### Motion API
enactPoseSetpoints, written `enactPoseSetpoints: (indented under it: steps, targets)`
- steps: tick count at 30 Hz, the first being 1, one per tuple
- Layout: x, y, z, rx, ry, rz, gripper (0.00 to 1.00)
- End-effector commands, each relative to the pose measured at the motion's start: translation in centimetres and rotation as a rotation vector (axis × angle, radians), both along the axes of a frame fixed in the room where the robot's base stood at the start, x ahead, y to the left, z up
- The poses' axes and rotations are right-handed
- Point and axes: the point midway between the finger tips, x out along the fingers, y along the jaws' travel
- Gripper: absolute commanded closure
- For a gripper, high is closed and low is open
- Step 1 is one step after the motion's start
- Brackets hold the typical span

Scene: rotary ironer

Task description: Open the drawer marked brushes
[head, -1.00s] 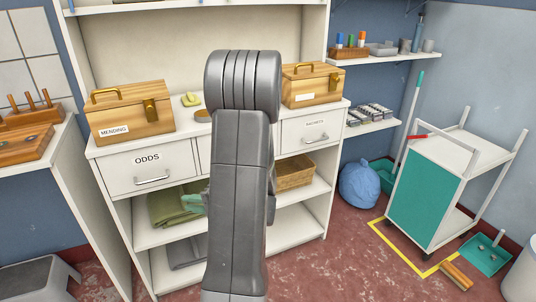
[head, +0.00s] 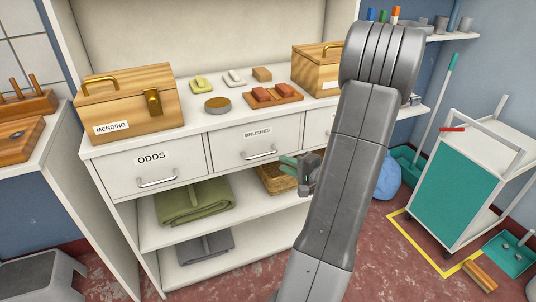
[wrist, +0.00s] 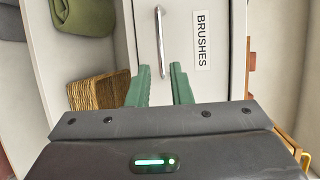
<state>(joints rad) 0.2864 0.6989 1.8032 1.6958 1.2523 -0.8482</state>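The drawer marked BRUSHES (head: 240,151) is the middle one in the white cabinet, and it is shut. Its metal bar handle (head: 259,154) sits on the front below the label. In the wrist view the handle (wrist: 160,42) runs along the picture's height, with the BRUSHES label (wrist: 201,40) to its right. My gripper (head: 287,166) is in front of the cabinet, just below and right of the handle. In the wrist view its two green fingers (wrist: 160,85) are apart with nothing between them, their tips short of the handle.
The ODDS drawer (head: 128,172) is to the left, and another drawer (head: 318,128) is partly behind my arm. The mending box (head: 131,104) and two red blocks on a wooden tray (head: 287,101) stand on top. A wicker basket (head: 270,182) and green cloth (head: 195,200) lie below.

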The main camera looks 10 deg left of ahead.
Motion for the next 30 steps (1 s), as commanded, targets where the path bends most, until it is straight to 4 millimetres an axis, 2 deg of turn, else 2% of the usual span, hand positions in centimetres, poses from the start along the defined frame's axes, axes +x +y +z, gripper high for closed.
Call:
enactPoseSetpoints:
  steps: [9,15,20,28,30]
  targets:
    - [3.5,5.6,-1.2,0.0,0.0,0.005,0.81]
    - [5.0,7.8,-1.7,0.0,-0.001,0.002,0.81]
    - [5.5,8.5,-1.9,0.0,0.0,0.0,0.81]
    - [5.6,8.6,-1.9,0.0,0.0,0.0,0.81]
    - [5.6,8.6,-1.9,0.0,0.0,0.0,0.93]
